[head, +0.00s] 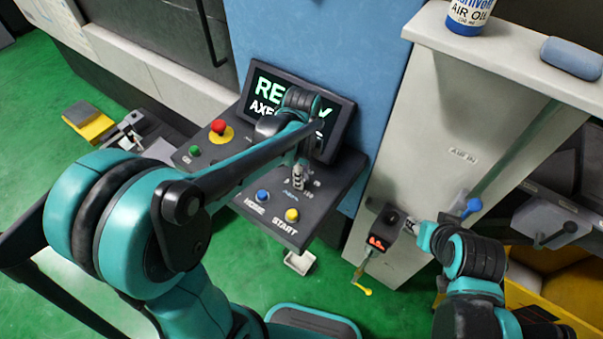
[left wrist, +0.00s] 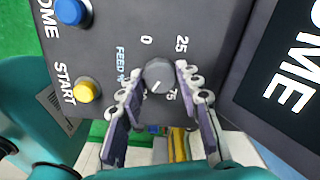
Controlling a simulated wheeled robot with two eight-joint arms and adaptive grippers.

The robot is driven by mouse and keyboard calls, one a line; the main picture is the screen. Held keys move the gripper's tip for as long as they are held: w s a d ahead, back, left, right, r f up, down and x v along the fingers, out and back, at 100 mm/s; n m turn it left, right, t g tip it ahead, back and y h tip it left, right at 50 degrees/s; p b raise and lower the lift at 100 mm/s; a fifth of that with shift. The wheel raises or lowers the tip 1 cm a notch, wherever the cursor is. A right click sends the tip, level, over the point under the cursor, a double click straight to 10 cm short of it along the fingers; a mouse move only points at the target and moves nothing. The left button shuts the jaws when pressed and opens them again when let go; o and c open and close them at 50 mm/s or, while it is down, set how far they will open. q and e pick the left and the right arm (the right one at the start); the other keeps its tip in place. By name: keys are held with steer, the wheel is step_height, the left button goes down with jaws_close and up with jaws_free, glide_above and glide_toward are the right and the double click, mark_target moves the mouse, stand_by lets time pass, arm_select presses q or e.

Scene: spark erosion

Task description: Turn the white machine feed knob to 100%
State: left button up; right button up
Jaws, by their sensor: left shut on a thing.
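The feed knob (left wrist: 158,75) looks grey in the left wrist view, on a dark panel marked FEED %. The marks 0, 25 and 75 show around it; 50 and 100 do not show clearly. A pale pointer line on the knob points down and slightly left, near the 75 side. My left gripper (left wrist: 158,73) is shut on the knob, one finger on each side. In the head view this gripper (head: 298,176) reaches down to the control panel (head: 335,190), and the knob is mostly hidden. My right arm shows at lower right, its fingers unclear.
A blue HOME button (head: 262,195) and a yellow START button (head: 292,214) sit close by the knob. A red button (head: 218,127) and a green button (head: 194,150) are farther left. The screen (head: 345,120) stands behind, partly covered by my left arm.

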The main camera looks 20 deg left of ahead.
arm_select(q)
steer(key=shift+m, duration=0.6)
steer(key=o, duration=1.2)
steer(key=shift+c, duration=0.2)
step_height(320, 180, up, 12)
